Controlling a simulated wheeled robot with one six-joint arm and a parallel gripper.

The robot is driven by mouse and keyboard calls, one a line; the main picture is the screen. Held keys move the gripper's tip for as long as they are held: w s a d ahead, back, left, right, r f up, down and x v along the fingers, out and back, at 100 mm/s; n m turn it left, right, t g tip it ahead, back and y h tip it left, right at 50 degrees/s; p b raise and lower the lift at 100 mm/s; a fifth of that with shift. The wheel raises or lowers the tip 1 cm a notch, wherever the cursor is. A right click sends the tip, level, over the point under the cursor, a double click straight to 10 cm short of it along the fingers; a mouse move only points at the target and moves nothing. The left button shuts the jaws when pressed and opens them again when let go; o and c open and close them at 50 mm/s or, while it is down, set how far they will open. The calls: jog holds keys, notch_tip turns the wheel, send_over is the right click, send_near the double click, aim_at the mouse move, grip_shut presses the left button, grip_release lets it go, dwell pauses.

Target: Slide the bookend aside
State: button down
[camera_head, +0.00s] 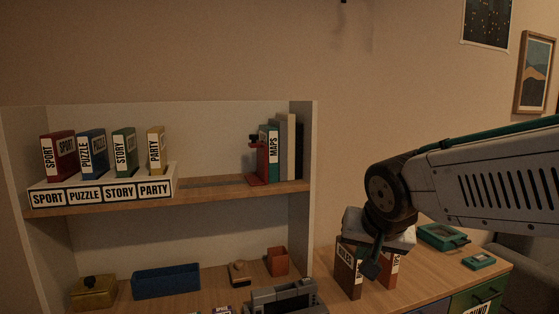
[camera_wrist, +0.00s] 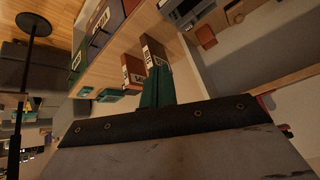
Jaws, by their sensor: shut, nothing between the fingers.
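The red bookend (camera_head: 257,162) stands on the upper shelf (camera_head: 215,190), against the left side of a short row of books. A green book marked MAPS (camera_head: 272,150) is the labelled one in that row. My gripper (camera_head: 371,268) is outside the shelf unit, to the right of and lower than the bookend, above the desk. Its green fingers (camera_wrist: 157,88) are together and empty in the wrist view. I cannot clearly make out the bookend in the wrist view.
A labelled rack (camera_head: 100,190) with several game boxes stands on the upper shelf's left side. A bare shelf stretch lies between rack and bookend. The unit's right side panel (camera_head: 302,190) separates my gripper from the bookend. A brown book (camera_head: 347,272) stands by my gripper.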

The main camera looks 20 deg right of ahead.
jog(key=w+d+r+m+t, duration=0.2)
jog(key=w+r+m+t, duration=0.1)
jog(key=w, duration=0.5)
jog(key=w+d+r+m+t, duration=0.1)
jog(key=w+r+m+t, duration=0.25)
jog(key=w, duration=0.45)
jog(key=m+t+y, duration=0.3)
jog(key=t+y, duration=0.1)
jog(key=y, duration=0.2)
send_near(271, 158)
jog(key=s+d, duration=0.3)
jog(key=d, duration=0.2)
jog(key=shift+n, duration=0.25)
jog(key=x, duration=1)
jog(key=shift+s+a+f, duration=0.1)
jog(key=a, duration=0.2)
jog(key=shift+a, duration=1)
